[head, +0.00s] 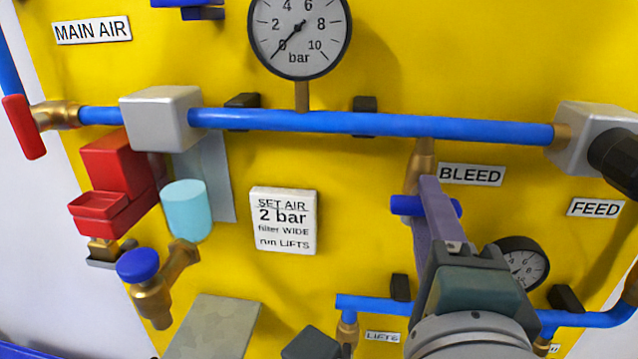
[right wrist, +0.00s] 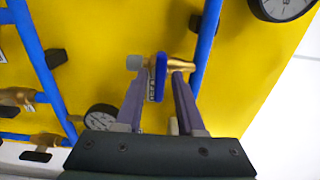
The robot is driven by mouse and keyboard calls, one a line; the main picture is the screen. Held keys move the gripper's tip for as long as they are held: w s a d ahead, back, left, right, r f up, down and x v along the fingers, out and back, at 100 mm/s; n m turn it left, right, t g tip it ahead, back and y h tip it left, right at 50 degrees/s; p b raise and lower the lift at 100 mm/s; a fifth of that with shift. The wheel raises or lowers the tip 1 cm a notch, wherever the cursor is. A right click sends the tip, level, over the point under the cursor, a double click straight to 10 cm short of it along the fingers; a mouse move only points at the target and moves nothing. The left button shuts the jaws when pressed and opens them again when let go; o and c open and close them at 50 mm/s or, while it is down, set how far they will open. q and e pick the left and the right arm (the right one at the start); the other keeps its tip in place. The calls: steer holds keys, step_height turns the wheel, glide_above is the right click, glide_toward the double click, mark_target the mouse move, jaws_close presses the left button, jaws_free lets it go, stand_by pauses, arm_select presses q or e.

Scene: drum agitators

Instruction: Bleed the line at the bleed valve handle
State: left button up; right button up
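The bleed valve handle (head: 406,205) is a blue bar under the BLEED label (head: 470,175), below a brass fitting on the blue pipe. In the head view my right gripper (head: 432,190) hides its middle. In the right wrist view the handle (right wrist: 160,78) stands between the two purple fingers of my right gripper (right wrist: 157,90), with small gaps on both sides. The gripper is open around it. The brass valve body (right wrist: 180,64) is beside the right fingertip. The big gauge (head: 299,30) has its needle near 0.
A blue pipe (head: 370,122) crosses the yellow panel. A small gauge (head: 522,263) and a lower pipe (head: 375,304) lie near my right gripper. At the left are a red main air handle (head: 22,127), a red block (head: 115,165) and a cyan bowl (head: 187,208).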

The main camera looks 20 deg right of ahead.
steer(key=shift+o, duration=0.4)
steer(key=shift+s, duration=0.1)
steer(key=b+v, duration=0.5)
steer(key=v, duration=0.4)
steer(key=shift+s+a, duration=0.3)
steer(key=shift+w, duration=0.1)
